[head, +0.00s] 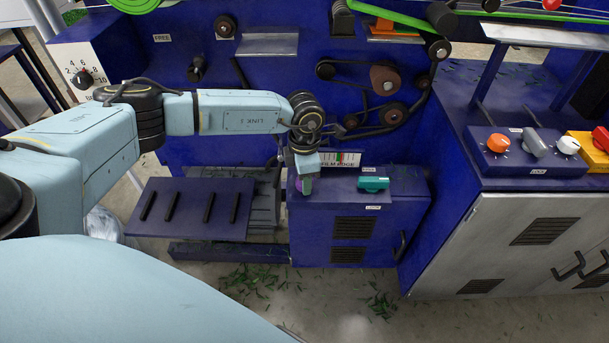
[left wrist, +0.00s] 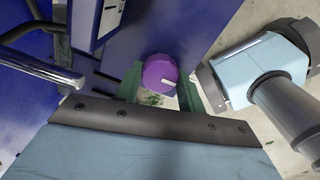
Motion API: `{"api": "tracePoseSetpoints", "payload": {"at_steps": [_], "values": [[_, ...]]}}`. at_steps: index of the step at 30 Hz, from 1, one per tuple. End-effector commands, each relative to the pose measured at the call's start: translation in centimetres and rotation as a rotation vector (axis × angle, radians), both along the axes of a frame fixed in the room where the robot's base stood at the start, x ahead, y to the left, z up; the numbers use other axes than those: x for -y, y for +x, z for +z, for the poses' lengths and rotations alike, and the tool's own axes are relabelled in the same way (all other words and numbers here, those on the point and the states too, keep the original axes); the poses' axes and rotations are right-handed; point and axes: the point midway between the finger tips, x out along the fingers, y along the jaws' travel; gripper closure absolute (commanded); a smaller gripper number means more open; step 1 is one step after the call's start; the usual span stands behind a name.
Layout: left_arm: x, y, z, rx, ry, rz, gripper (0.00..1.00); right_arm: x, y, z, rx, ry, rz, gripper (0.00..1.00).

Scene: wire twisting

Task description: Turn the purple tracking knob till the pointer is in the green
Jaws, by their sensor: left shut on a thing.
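In the head view my left gripper (head: 304,178) points down at the top of the blue cabinet, and only a sliver of purple shows there. My right gripper is not in view.
A teal knob (head: 373,184) sits on the same blue cabinet, right of the gripper. A dark slotted panel (head: 190,208) lies to the left. Belts and rollers (head: 384,80) are on the blue wall behind. An orange knob (head: 498,143) is on the right console.

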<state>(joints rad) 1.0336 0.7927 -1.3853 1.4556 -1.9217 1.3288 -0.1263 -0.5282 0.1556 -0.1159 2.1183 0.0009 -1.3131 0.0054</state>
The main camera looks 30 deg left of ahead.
Motion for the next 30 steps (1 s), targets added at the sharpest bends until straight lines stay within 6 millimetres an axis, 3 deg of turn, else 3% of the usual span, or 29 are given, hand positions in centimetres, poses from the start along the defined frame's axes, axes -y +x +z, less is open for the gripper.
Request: {"api": "tracePoseSetpoints", "payload": {"at_steps": [15, 30], "values": [[-0.04, -0.01, 0.0, -0.001, 0.0, -0.324, 0.84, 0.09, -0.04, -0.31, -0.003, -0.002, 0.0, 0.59], [-0.04, 0.0, 0.0, -0.001, 0.001, -0.378, 0.84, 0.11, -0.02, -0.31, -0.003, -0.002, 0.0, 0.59]]}}
